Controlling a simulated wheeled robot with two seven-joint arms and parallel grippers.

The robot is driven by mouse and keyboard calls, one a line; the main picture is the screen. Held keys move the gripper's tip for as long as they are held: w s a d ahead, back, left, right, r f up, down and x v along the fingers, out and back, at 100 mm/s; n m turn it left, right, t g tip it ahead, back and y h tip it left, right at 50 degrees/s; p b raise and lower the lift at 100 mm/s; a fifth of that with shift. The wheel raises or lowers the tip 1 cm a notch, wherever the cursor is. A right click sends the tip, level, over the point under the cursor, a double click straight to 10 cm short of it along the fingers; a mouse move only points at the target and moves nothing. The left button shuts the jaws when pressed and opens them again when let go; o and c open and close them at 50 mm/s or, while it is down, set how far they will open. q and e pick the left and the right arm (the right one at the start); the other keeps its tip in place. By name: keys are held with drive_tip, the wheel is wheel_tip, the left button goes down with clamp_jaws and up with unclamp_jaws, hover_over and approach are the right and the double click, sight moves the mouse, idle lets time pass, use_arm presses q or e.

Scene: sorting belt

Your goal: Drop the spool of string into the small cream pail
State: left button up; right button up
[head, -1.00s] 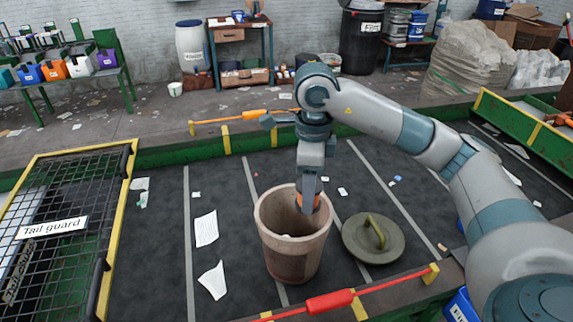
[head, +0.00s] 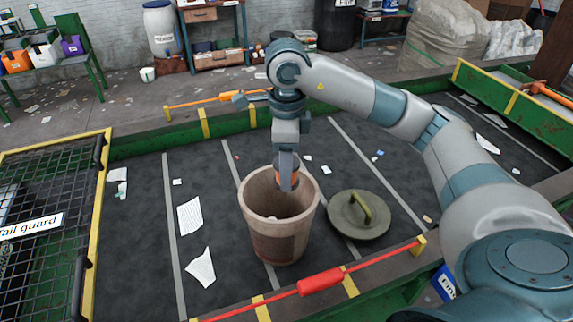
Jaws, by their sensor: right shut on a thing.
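The small cream pail (head: 270,238) stands upright and open on the dark belt. My right gripper (head: 287,182) points straight down at the pail's mouth, by its back right rim. It is shut on the spool of string (head: 288,175), of which an orange-brown part shows between and beside the fingers. The spool is at about rim height; I cannot tell how far inside the mouth it sits. Something pale lies on the pail's floor, too small to name. My left gripper is not in view.
A round olive lid (head: 358,215) with a handle lies on the belt right of the pail. Paper scraps (head: 190,215) lie to the left. A red pull-cord handle (head: 321,281) runs along the near edge. The mesh tail guard (head: 45,225) stands at far left.

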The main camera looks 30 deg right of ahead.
wheel_tip(320, 180, down, 3)
drive_tip(key=shift+r+b, duration=0.1)
drive_tip(key=shift+b, duration=0.5)
drive_tip(key=shift+f, duration=0.9)
drive_tip(key=o, duration=1.2)
drive_tip(key=shift+c, duration=0.2)
drive_tip(key=shift+r, duration=0.15)
drive_tip(key=shift+r+b, duration=0.5)
drive_tip(key=shift+r, duration=0.35)
wheel_tip(320, 180, up, 15)
drive_tip(key=b, duration=0.1)
drive_tip(key=shift+r, duration=0.2)
